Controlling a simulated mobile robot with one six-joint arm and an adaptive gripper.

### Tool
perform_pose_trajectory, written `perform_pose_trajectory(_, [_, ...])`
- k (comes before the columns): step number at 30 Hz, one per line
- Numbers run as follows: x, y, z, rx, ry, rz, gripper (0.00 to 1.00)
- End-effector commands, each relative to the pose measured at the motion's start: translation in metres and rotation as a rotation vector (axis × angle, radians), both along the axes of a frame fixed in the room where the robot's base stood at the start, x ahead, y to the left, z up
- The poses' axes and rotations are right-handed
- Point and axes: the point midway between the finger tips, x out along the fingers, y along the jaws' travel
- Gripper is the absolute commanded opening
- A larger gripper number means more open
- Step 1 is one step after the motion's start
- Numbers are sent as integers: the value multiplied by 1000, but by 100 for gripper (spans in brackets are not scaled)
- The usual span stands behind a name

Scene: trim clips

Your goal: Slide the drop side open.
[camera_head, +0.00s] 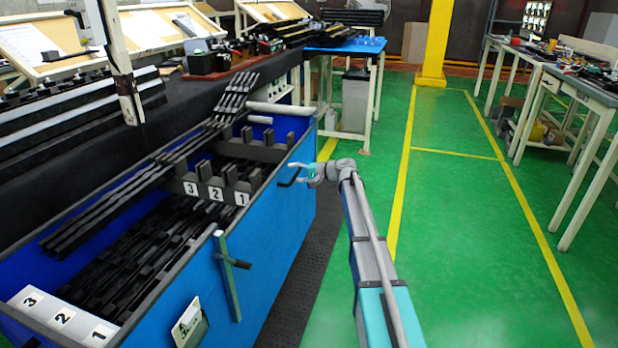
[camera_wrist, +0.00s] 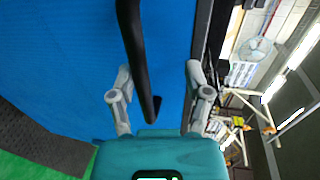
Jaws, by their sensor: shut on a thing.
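The drop side (camera_head: 268,255) is the blue long side of a large bin, upright along its front. A black handle (camera_head: 288,182) sticks out near its right end; it also shows in the wrist view (camera_wrist: 134,45) as a dark bar running down between my fingers. My gripper (camera_head: 297,172) is at this handle, shut on it, beside the blue panel. In the wrist view my gripper (camera_wrist: 158,75) has one finger on each side of the bar. The exact contact is hard to see. A grey upright bar with a second black handle (camera_head: 234,262) sits further left on the panel.
Inside the bin lie black trim strips (camera_head: 150,235) and numbered dividers (camera_head: 215,192). A small blue table (camera_head: 345,47) and grey waste bin (camera_head: 355,100) stand behind. Open green floor (camera_head: 465,240) lies right of my arm, with workbenches (camera_head: 590,93) at the far right.

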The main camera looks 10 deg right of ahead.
Motion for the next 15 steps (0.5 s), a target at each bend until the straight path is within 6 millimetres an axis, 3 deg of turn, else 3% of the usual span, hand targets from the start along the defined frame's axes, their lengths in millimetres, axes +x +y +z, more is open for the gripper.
perform_pose_trajectory(1, [1,-1,10,4,-2,-2,54])
perform_pose_trajectory(7, [0,-1,26,4,-2,-2,54])
perform_pose_trajectory(15, [-21,-36,30,2,-1,-3,54])
